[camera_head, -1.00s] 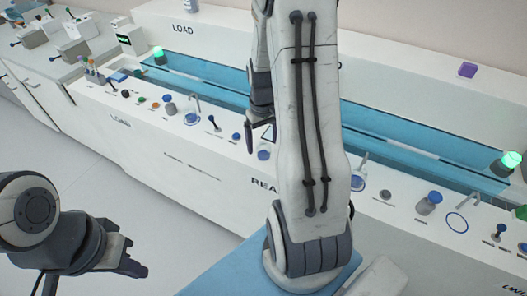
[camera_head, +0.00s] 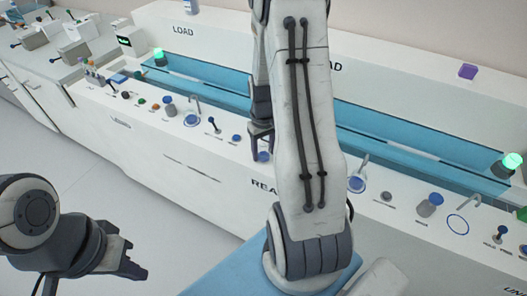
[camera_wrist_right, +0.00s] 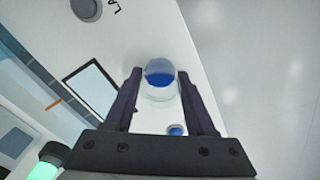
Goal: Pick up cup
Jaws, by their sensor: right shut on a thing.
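A clear cup with blue in it (camera_wrist_right: 160,82) sits between the fingertips of my right gripper (camera_wrist_right: 160,88) in the right wrist view. In the head view the right gripper (camera_head: 262,140) points down at the front of the white console, with the blue of the cup (camera_head: 263,157) at its fingertips. The right gripper is shut on the cup, which is at the counter surface; I cannot tell whether it is lifted. My right arm hides part of the console. My left gripper (camera_head: 132,266) hangs at lower left, away from the console and empty; its jaw opening is unclear.
The white console carries a blue channel (camera_head: 205,78), a blue-capped jar (camera_head: 169,106), a tap (camera_head: 194,105), small knobs and a blue ring (camera_head: 458,224). Green lamps (camera_head: 159,57) stand at both channel ends. A purple block (camera_head: 468,71) lies on the back ledge. Floor in front is clear.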

